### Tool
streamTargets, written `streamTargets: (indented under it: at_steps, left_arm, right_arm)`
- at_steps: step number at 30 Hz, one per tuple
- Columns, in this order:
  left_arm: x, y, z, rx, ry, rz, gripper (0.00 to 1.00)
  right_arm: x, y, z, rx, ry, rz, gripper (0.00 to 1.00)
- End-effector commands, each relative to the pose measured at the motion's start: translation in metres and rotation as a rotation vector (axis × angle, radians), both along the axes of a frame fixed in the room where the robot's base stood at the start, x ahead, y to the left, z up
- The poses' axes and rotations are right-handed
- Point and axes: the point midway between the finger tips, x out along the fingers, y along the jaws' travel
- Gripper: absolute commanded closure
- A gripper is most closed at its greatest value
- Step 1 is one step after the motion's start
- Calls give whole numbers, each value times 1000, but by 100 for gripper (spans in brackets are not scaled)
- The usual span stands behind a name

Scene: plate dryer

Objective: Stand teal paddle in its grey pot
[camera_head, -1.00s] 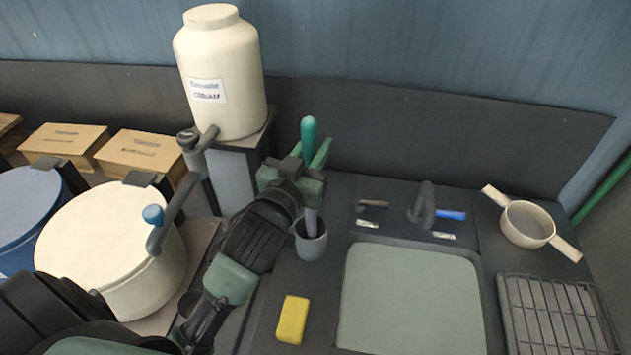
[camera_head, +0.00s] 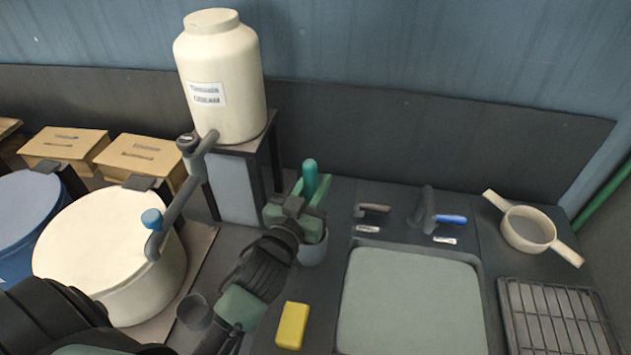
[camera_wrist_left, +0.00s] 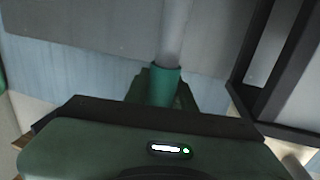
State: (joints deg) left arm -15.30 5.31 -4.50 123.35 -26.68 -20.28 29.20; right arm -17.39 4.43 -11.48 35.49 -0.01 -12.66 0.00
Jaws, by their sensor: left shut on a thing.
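The paddle's teal handle (camera_head: 310,176) sticks up above my left gripper (camera_head: 308,207), which is shut on it. The handle is nearly upright. In the left wrist view the teal handle (camera_wrist_left: 165,86) sits between the fingers, with a pale grey shaft (camera_wrist_left: 174,35) running out of it. My right gripper is not in view.
The sink basin (camera_head: 410,305) and taps (camera_head: 428,212) are to the right. A large white jug (camera_head: 222,85) on a stand is behind left, and a white lidded drum (camera_head: 100,250) is at left.

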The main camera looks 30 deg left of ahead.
Motion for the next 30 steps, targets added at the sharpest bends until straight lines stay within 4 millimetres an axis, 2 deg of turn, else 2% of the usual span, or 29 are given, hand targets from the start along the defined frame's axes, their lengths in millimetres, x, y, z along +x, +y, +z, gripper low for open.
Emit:
streamTargets:
  at_steps: [1,3,15,20,27,30]
  left_arm:
    - [0,0,-3,-1,1,1,72]
    - [0,0,-2,0,1,0,53]
    - [-1,0,3,0,1,0,53]
    - [-26,-2,-2,-1,3,0,53]
    - [-80,-4,-3,-2,4,1,53]
    - [-97,-5,-2,-2,5,2,53]
  right_arm:
    - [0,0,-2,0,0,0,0]
    - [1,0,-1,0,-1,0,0]
    - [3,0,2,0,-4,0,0]
    - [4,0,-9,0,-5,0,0]
    - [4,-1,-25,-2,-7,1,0]
    - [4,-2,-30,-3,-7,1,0]
